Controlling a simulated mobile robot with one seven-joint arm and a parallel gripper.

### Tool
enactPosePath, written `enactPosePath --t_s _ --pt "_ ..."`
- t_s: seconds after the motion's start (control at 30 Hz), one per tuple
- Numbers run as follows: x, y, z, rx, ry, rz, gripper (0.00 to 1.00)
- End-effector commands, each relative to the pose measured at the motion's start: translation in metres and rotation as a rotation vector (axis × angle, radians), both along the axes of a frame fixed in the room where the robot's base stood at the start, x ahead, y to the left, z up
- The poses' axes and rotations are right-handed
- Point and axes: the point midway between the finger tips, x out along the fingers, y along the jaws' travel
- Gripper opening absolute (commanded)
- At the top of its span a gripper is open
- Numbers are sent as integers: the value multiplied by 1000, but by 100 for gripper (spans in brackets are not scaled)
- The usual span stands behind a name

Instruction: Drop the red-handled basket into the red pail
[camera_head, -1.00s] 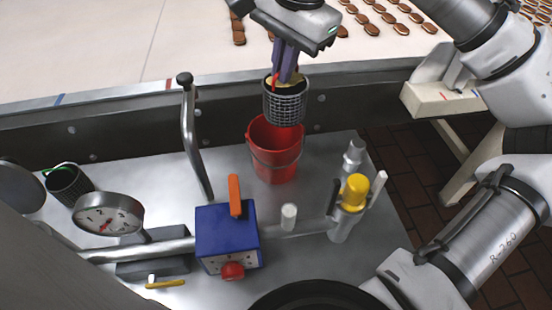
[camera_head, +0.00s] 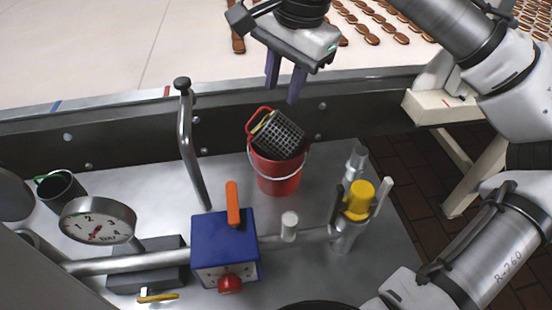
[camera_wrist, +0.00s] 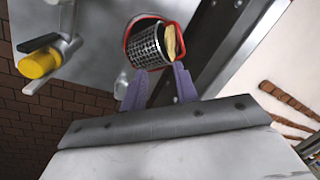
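The red-handled basket (camera_head: 279,135) is a dark wire-mesh cylinder. It lies tilted in the mouth of the red pail (camera_head: 277,180), with much of it above the rim and its red handle up at the left. The wrist view also shows the basket (camera_wrist: 147,47), with something yellowish at its open end, inside the pail's red rim (camera_wrist: 127,42). My gripper (camera_head: 283,86) is above the pail and apart from the basket. Its two purple fingers are spread with nothing between them, as the wrist view also shows (camera_wrist: 158,84).
A dark green-handled basket (camera_head: 62,192) stands at the left beside a gauge (camera_head: 98,221). A blue box with an orange lever (camera_head: 226,245), a bent metal post (camera_head: 190,140) and a yellow-topped valve (camera_head: 358,203) stand around the pail. A conveyor with brown biscuits (camera_head: 370,38) lies behind.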

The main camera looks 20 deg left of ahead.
Motion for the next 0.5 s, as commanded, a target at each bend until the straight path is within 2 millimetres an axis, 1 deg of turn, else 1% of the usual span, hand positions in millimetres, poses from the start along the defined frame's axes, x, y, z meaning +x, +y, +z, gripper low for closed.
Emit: enactPosePath --t_s 0.07,0.17,0.27,0.5 --pt "0 0 4 1 0 0 30" --pt "-1 -2 17 1 -1 0 30" --pt "-2 -6 37 1 -2 -1 30" --pt "-5 -17 92 1 -2 -2 30"
